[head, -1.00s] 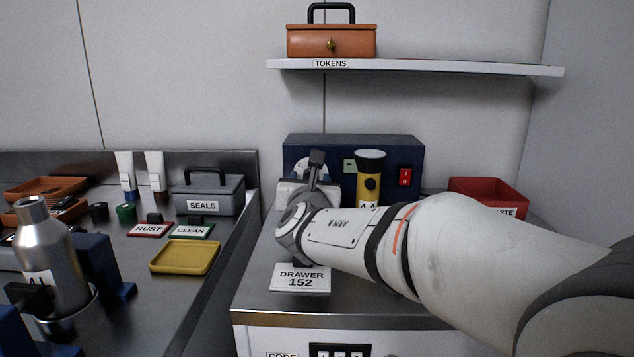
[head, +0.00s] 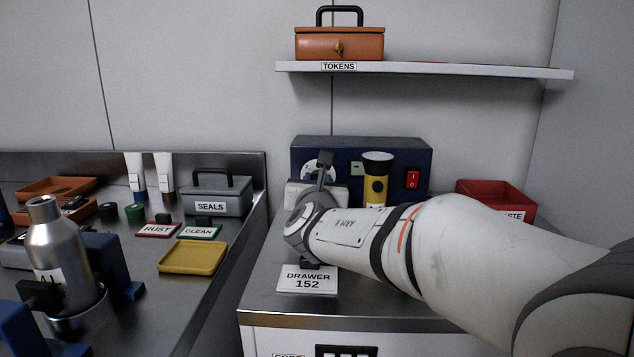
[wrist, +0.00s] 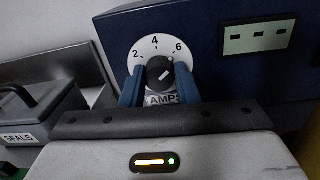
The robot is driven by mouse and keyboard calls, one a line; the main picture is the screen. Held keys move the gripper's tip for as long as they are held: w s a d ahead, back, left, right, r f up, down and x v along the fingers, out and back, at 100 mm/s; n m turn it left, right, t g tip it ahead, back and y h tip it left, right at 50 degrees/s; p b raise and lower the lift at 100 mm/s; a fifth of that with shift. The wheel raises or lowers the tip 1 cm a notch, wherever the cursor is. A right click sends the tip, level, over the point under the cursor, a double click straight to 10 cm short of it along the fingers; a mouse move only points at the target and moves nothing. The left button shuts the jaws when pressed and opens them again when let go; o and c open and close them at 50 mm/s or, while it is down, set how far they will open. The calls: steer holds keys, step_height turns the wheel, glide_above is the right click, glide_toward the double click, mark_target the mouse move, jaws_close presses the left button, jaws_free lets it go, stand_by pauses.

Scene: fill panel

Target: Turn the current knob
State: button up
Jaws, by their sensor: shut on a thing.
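The current knob (wrist: 160,73) is a dark round knob on a white AMPS dial (wrist: 137,65) marked 2, 4, 6, on a dark blue panel (wrist: 205,50). Its light pointer mark slants to the upper right, toward the 6 side. My gripper (wrist: 159,78) has its two blue fingers on either side of the knob and is shut on it. In the head view the panel (head: 410,150) stands on the cabinet top, and my gripper (head: 323,172) covers much of the dial.
A red switch (head: 413,180) and a red bin (head: 495,197) are further right. A grey SEALS box (head: 217,196) stands left. A shelf (head: 430,70) hangs above.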

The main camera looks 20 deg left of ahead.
steer(key=n+p, duration=0.3)
steer(key=n, duration=0.1)
steer(key=shift+r, duration=0.2)
steer(key=n+p, duration=0.2)
steer(key=n, duration=0.1)
steer(key=shift+n, duration=0.3)
steer(key=shift+f+n+p, duration=0.1)
steer(key=shift+n+p, duration=0.75)
steer(key=shift+n, duration=0.15)
steer(key=o, duration=1)
steer(key=shift+s, duration=0.1)
steer(key=p+v, duration=0.1)
steer(key=v, duration=0.6)
steer(key=shift+s, duration=0.35)
